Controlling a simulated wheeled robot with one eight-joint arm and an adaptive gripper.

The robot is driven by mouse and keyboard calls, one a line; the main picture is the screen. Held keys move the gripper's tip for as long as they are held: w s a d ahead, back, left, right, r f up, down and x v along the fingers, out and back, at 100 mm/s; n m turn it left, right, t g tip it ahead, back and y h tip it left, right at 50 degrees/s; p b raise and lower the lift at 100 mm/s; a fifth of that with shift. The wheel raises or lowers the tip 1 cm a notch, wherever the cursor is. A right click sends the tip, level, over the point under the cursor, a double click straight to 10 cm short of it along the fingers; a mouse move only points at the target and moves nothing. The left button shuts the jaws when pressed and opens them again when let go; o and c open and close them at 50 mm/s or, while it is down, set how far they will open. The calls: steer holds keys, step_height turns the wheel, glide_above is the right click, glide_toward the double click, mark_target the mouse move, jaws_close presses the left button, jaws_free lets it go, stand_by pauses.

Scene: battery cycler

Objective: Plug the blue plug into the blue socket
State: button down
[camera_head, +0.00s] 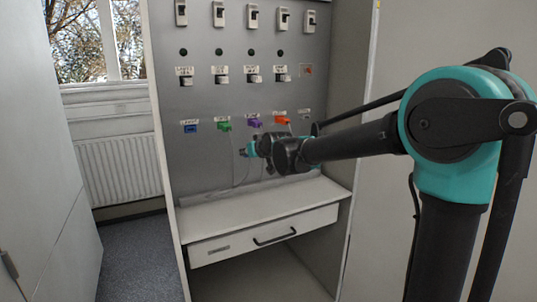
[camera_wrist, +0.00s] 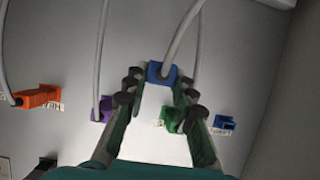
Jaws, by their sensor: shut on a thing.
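My gripper (camera_head: 247,150) is shut on the blue plug (camera_wrist: 161,72) and holds it in front of the panel, below the row of coloured connectors. In the wrist view, the plug sits between the fingertips (camera_wrist: 160,80), and a grey cable runs up from it. The blue socket (camera_head: 190,127) is at the left end of the row in the head view, with no plug in it. In the wrist view, the blue socket (camera_wrist: 224,123) lies right of the gripper, apart from the held plug.
Green (camera_head: 224,125), purple (camera_head: 254,122) and orange (camera_head: 282,119) plugs sit in the row, with cables hanging from them. In the wrist view, the right finger partly covers the green plug (camera_wrist: 172,118). A white ledge with a drawer (camera_head: 262,237) juts out below the panel.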

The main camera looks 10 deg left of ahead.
steer(key=s+a+r, duration=0.9)
steer(key=s+a, duration=0.3)
steer(key=a, duration=0.2)
steer(key=w+a, duration=0.3)
steer(key=w, duration=0.2)
steer(key=shift+a+f, duration=0.15)
steer(key=shift+a, duration=0.05)
steer(key=shift+w+a, duration=0.45)
steer(key=shift+w, duration=0.2)
steer(key=shift+w+a, duration=0.4)
steer(key=shift+w, duration=0.2)
stand_by(3.1)
steer(key=c, duration=1.2)
jaws_free()
steer(key=shift+s, duration=0.1)
steer(key=v, duration=1.2)
